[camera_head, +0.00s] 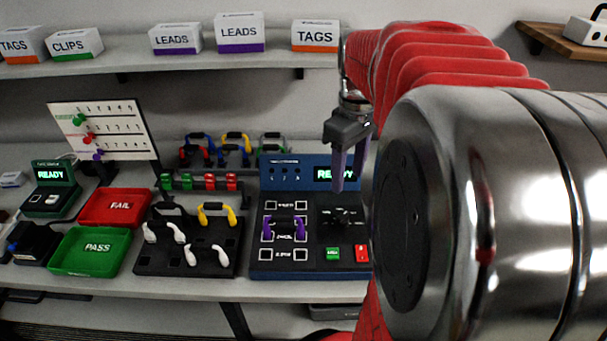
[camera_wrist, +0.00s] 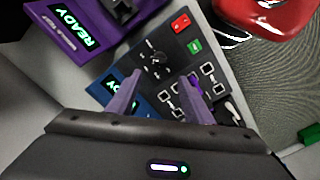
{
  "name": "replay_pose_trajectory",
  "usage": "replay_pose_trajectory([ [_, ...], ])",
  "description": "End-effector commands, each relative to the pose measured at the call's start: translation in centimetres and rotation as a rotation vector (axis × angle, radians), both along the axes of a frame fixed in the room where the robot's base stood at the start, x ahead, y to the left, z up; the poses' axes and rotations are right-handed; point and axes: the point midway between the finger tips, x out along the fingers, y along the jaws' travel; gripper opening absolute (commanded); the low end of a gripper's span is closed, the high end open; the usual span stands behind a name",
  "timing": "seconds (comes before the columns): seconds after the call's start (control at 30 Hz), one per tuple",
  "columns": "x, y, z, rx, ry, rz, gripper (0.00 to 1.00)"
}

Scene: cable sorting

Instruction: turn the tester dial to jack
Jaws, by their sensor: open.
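The blue tester (camera_head: 262,265) stands on the bench, with a lit READY screen (camera_head: 336,174) on its upright back panel. Its black dial (camera_head: 341,215) sits on the right of the sloping face, ringed by small white marks too small to read. The dial also shows in the wrist view (camera_wrist: 156,62), beyond my fingers. A purple cable (camera_head: 285,226) lies across the sockets left of the dial. My gripper (camera_head: 348,172) is open and empty, pointing down above the dial, apart from it. Its two purple-grey fingers (camera_wrist: 158,95) show in the wrist view.
Green (camera_head: 333,254) and red (camera_head: 362,253) buttons lie below the dial. A black board with white and yellow cables (camera_head: 186,262), a green PASS tray (camera_head: 88,250) and a red FAIL tray (camera_head: 114,207) stand left. A purple device (camera_wrist: 75,30) shows in the wrist view.

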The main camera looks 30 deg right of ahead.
Motion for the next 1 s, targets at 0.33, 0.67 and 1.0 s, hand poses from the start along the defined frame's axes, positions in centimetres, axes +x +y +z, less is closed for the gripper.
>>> replay_pose_trajectory([
  [0.33, -0.1, -0.1, -2.0, 0.002, 0.002, -0.004, 0.46],
  [0.67, -0.2, -0.1, -7.0, 0.002, 0.002, -0.005, 0.46],
  [1.0, -0.1, -0.1, -12.0, 0.001, 0.001, -0.006, 0.46],
])
